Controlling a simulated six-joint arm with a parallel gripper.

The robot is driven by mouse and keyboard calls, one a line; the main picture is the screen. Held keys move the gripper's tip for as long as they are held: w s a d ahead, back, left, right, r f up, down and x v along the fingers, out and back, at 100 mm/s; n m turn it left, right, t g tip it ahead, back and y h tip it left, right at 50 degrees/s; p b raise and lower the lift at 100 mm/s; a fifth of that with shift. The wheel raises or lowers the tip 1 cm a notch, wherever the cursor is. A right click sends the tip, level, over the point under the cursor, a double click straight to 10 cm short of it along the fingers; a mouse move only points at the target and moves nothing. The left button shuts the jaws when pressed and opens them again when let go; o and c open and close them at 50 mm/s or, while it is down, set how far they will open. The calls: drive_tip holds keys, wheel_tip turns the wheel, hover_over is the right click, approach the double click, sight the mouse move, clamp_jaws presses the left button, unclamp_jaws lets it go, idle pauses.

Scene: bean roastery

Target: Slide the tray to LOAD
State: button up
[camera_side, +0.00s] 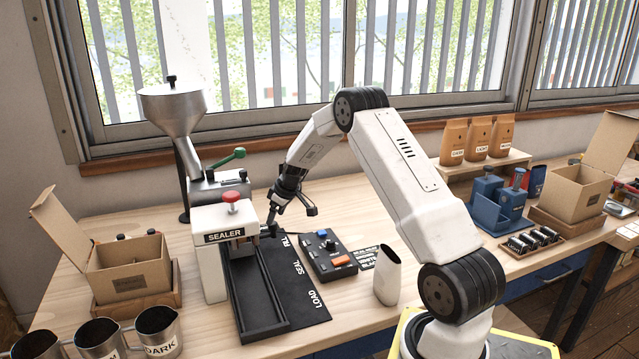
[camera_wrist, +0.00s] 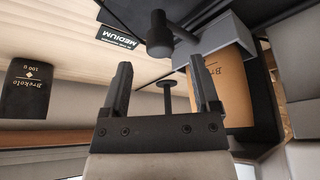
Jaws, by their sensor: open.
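In the wrist view, the grey tray (camera_wrist: 213,42) carries an orange-brown bag marked Brekolo (camera_wrist: 222,85). A dark round knob handle (camera_wrist: 158,38) sticks out from its side. My gripper (camera_wrist: 159,62) is open, with the handle just beyond its fingertips and nothing between the fingers. In the side view, my gripper (camera_side: 272,217) is low beside the sealer (camera_side: 212,255), near the FILL label. The tray is mostly hidden there behind the sealer. The dark track (camera_side: 262,322) runs toward the front, and its LOAD end is empty. Labels FILL, SEAL and LOAD (camera_side: 318,300) line its right side.
A control box (camera_side: 330,255) with buttons and a white cup (camera_side: 387,277) stand right of the track. The hopper (camera_side: 178,115) is behind the sealer. Metal jugs (camera_side: 158,330) and an open carton (camera_side: 128,268) are at left. A black bag (camera_wrist: 30,90) shows in the wrist view.

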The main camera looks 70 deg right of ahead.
sight(274, 223)
drive_tip(key=shift+x, duration=1.65)
clamp_jaws()
